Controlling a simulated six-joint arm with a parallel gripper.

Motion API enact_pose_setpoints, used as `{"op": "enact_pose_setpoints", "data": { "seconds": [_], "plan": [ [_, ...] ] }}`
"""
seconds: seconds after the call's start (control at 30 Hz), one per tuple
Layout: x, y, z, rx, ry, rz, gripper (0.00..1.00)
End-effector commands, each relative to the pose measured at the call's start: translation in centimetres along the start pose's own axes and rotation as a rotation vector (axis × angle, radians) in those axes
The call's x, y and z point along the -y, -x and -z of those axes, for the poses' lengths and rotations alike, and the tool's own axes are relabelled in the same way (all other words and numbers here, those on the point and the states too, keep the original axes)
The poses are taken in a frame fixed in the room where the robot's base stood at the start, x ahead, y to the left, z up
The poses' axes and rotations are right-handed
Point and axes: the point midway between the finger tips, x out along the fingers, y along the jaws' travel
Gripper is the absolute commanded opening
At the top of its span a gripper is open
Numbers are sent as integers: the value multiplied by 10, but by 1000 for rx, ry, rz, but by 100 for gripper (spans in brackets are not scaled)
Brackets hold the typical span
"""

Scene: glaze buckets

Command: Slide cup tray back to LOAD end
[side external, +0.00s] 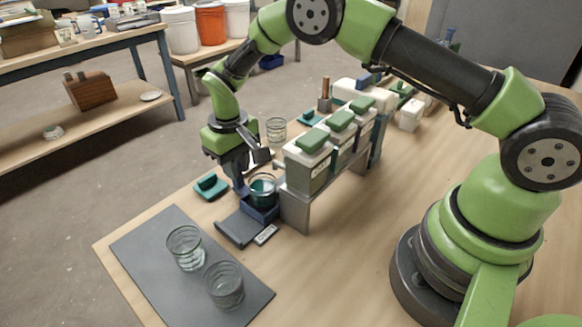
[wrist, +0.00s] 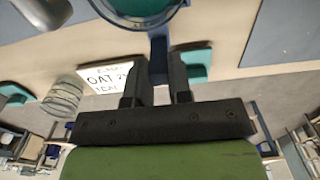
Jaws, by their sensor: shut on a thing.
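The dark blue cup tray (side external: 261,214) sits at the near end of the bucket stand, by the end of a dark flat track. A clear glass cup (side external: 262,187) with teal liquid stands in it. My gripper (side external: 239,187) reaches down at the tray's left side. In the wrist view, my gripper's fingers (wrist: 166,75) are closed around a dark blue upright handle (wrist: 158,50). The glass cup's rim and teal contents (wrist: 140,8) show above the handle. The tray's base is mostly hidden in the wrist view.
White buckets with green lids (side external: 312,160) stand on a metal stand (side external: 295,208) at right. A small label (side external: 265,235) lies beside the dark track (side external: 240,228). Two empty glasses (side external: 186,248) stand on a grey mat (side external: 150,262).

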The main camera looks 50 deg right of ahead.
Motion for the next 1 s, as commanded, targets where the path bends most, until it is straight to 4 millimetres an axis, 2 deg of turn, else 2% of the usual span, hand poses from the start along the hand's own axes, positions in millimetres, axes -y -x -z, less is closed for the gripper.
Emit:
{"op": "enact_pose_setpoints", "data": {
  "seconds": [0.4, 1.0],
  "plan": [
    [2, 1, 1, -4, 1, 1, 0],
    [42, 1, 1, -5, 1, 1, 0]
  ]
}}
